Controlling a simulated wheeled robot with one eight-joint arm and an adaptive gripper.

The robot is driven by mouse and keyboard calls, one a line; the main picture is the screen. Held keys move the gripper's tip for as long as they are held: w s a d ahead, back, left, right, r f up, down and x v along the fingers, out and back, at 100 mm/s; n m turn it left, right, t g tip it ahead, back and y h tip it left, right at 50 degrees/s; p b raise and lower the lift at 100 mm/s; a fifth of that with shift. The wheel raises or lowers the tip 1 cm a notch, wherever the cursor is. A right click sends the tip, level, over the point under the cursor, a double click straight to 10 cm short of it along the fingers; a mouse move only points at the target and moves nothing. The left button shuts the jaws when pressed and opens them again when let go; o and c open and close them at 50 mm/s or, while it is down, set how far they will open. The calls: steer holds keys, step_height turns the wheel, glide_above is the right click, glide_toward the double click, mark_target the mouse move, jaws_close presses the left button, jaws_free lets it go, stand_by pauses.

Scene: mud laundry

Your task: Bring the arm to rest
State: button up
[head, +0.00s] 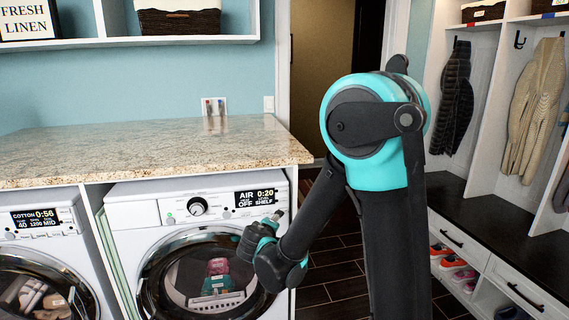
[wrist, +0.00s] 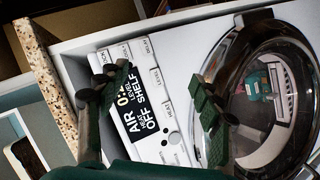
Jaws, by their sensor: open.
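My arm is bent in the head view, its teal elbow high and the forearm hanging down to the left. My gripper (head: 272,222) is in front of the right-hand washer-type machine (head: 140,213), near the right end of its control panel. In the wrist view my gripper (wrist: 158,84) has its two dark fingers wide apart with nothing between them. Behind the fingers, the display (wrist: 135,108) reading AIR and SHELF and the round door (wrist: 215,65) show tilted. Whether a fingertip touches the machine cannot be told.
A granite counter (head: 150,147) runs above the machines, its top bare. A second machine (head: 45,222) stands at the left. A bench (head: 490,225) with hanging coats and shoes lies at the right. Dark tiled floor (head: 335,268) shows between.

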steer(key=s+d+f+m+g+h, duration=0.1)
steer(key=s+d+f+m+g, duration=0.15)
steer(key=d, duration=0.85)
steer(key=s+d+f+m+g+y, duration=0.1)
steer(key=s+d+f+m+g, duration=0.1)
steer(key=s, duration=0.4)
steer(key=s+d+f+m+g+y, duration=0.1)
steer(key=s+d+f+m+g, duration=0.1)
steer(key=s+d+m, duration=0.2)
steer(key=s+d+f+m+g+y, duration=0.1)
steer(key=s+d+f+m+g, duration=0.1)
steer(key=s+d, duration=0.4)
steer(key=s+m, duration=0.1)
steer(key=s, duration=0.3)
steer(key=shift+s+d+f, duration=0.15)
steer(key=shift+s, duration=0.1)
steer(key=shift+c, duration=0.5)
